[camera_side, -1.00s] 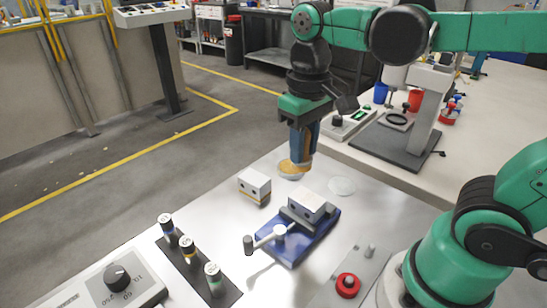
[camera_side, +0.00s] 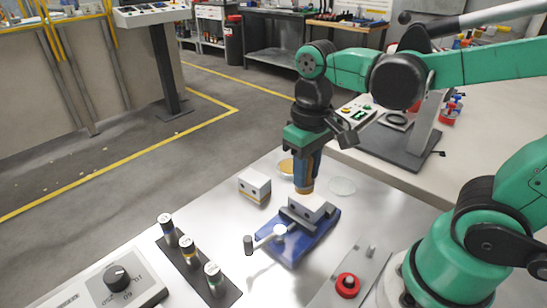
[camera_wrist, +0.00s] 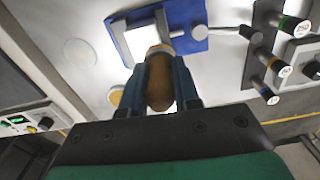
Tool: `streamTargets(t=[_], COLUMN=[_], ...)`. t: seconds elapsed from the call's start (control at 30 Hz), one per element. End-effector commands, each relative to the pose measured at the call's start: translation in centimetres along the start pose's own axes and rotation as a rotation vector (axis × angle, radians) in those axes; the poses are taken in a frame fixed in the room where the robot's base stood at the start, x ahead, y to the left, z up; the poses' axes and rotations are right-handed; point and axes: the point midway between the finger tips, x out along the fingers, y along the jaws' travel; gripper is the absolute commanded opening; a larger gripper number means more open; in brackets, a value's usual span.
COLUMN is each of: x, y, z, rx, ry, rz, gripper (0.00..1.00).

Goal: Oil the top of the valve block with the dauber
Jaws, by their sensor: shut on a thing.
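My gripper (camera_side: 307,172) is shut on the dauber, pointing down. The dauber's brown, rounded body (camera_wrist: 160,82) shows between the fingers in the wrist view, and its tan tip (camera_side: 304,189) shows below them in the side view. The valve block (camera_side: 311,206), white with dark holes in its side, is clamped in a blue-based vise (camera_side: 291,250). The tip is at the block's top edge; I cannot tell whether it touches. In the wrist view the block (camera_wrist: 146,42) is partly hidden behind the dauber. A shallow dish of yellow oil (camera_side: 286,166) lies behind the gripper.
A second white block (camera_side: 254,185) stands left of the vise. A clear round disc (camera_side: 342,186) lies to its right. Several capped cylinders (camera_side: 188,246) stand on a dark strip at front left. A red button (camera_side: 348,285) is at front right. The vise handle (camera_side: 264,240) sticks out left.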

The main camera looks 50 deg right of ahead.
Motion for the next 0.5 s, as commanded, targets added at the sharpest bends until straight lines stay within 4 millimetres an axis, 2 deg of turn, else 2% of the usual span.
streamTargets(t=[0.27,0.37,0.5], x=[2.5,4.1,2.7], y=[0.0,0.0,1.5], z=[0.0,-0.1,0.1], rx=[0.000,0.001,0.005], ry=[0.000,0.000,0.000], rz=[0.000,0.000,0.000], gripper=[0.00,0.00,0.00])
